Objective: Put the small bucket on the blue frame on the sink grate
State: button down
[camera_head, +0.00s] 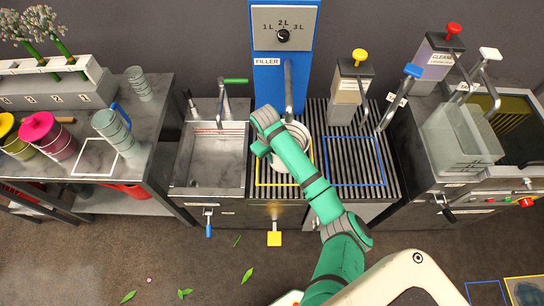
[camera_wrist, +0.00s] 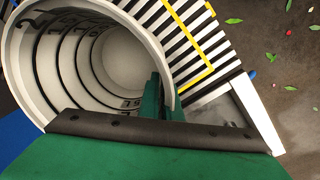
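The small bucket (camera_head: 303,136) is pale grey-white and stands under the filler, within the yellow frame (camera_head: 283,186) on the sink grate; my arm partly covers it. In the wrist view I look into the bucket (camera_wrist: 135,60), with dark rings and level marks on its inner wall. My gripper (camera_wrist: 163,100) has one green finger inside the wall and one outside, close together on the rim. In the head view my gripper is at the bucket's left side, its fingertips mostly hidden. The blue frame (camera_head: 355,185) lies empty on the grate, right of the yellow one.
The blue filler (camera_head: 268,85) and its spout rise behind the bucket. A yellow-knobbed dispenser (camera_head: 350,88) and a blue-handled tap (camera_head: 400,95) stand behind the blue frame. A sink basin (camera_head: 210,160) is left; a clear tank (camera_head: 462,140) is right.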

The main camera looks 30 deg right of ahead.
jog(key=c, duration=2)
grip_release()
jog(key=shift+f, duration=0.1)
jog(key=r, duration=0.7)
jog(key=a+r, duration=0.1)
jog(key=r, duration=0.3)
jog(key=shift+a+r, duration=0.1)
jog(key=shift+r, duration=0.5)
